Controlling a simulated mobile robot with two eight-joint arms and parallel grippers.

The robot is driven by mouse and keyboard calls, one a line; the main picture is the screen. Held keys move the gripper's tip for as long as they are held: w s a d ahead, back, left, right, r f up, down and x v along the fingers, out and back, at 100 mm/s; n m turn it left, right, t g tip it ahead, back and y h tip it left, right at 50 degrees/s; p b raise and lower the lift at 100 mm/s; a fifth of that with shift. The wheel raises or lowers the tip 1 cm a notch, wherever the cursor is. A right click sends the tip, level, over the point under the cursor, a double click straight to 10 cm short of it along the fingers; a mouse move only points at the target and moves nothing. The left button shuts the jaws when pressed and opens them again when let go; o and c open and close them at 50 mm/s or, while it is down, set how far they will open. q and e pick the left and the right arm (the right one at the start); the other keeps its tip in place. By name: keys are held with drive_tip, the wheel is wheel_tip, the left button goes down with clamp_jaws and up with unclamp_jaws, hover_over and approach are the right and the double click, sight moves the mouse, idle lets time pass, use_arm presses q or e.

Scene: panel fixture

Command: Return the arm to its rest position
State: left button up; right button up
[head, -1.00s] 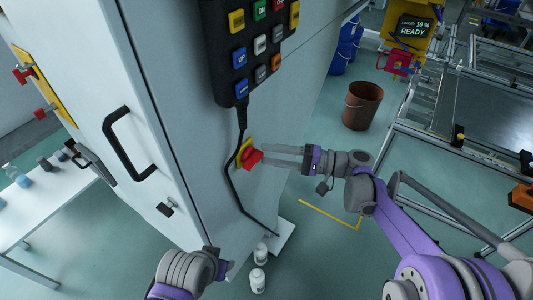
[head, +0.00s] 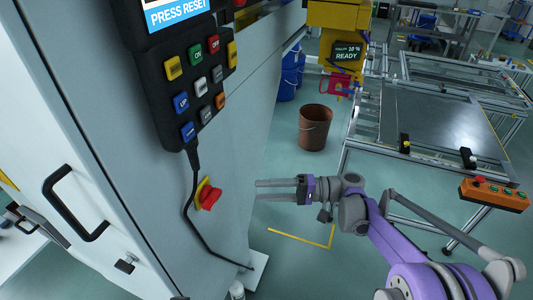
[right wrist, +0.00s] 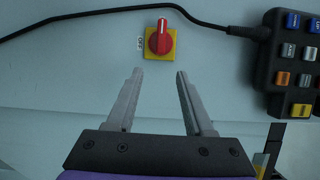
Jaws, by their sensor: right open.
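My right gripper (head: 257,190) is open and empty in the head view, with its two fingers pointing left toward the cabinet side. In the right wrist view the fingers (right wrist: 155,75) stand apart with nothing between them. A red rotary switch (head: 209,198) on a yellow plate is on the cabinet side, just left of the fingertips and apart from them. It also shows in the right wrist view (right wrist: 159,40), beyond the fingertips, with an OFF label beside it. My left gripper is not in the head view.
A black control pendant (head: 190,85) with coloured buttons hangs on the grey cabinet (head: 110,120), its cable running down past the switch. A brown bucket (head: 314,130) stands on the floor behind my right arm. A metal-framed table (head: 440,125) is at the right. Floor between is clear.

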drive_tip(key=s+d+m+t+h+p, duration=0.25)
drive_tip(key=s+h+p, duration=0.25)
drive_tip(key=s+h, duration=0.45)
drive_tip(key=s+d+f+n+t+h+p, duration=0.1)
drive_tip(key=s+d+t+h+p, duration=0.3)
drive_tip(key=s+d, duration=1)
drive_tip(key=d+n+h+p, duration=0.1)
drive_tip(key=d+h+p, duration=0.1)
drive_tip(key=h, duration=0.2)
drive_tip(key=shift+h, duration=0.25)
idle(0.6)
